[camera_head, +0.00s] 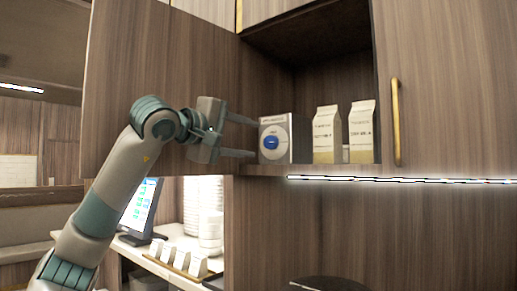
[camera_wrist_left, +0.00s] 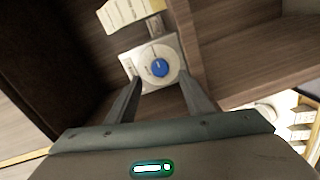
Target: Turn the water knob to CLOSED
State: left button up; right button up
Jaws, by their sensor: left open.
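The water knob (camera_head: 271,142) is a blue knob on a round pale dial, on the front of a grey-white box (camera_head: 300,150) in an open wall cabinet. It also shows in the left wrist view (camera_wrist_left: 159,67), near the middle and ahead of the fingers. I cannot read the dial's markings. My left gripper (camera_head: 253,138) is open, with one finger above the other in the head view. Its fingertips are close to the dial's left side, and nothing is between them. In the left wrist view the fingers (camera_wrist_left: 160,80) point toward the dial from both sides. My right gripper is not in view.
Two cream cartons (camera_head: 327,135) (camera_head: 362,132) stand right of the box on the cabinet shelf (camera_head: 330,170). An open cabinet door (camera_head: 140,60) is behind my left arm. A closed door with a brass handle (camera_head: 396,122) is at right. Stacked white dishes (camera_head: 209,225) and a screen (camera_head: 140,208) are below.

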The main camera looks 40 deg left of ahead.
pick_arm(q)
jog(key=s+b, duration=0.2)
jog(key=s, duration=0.8)
jog(key=shift+s+a+r+b, duration=0.25)
jog(key=shift+a+r+b, duration=0.05)
jog(key=shift+a+b, duration=0.1)
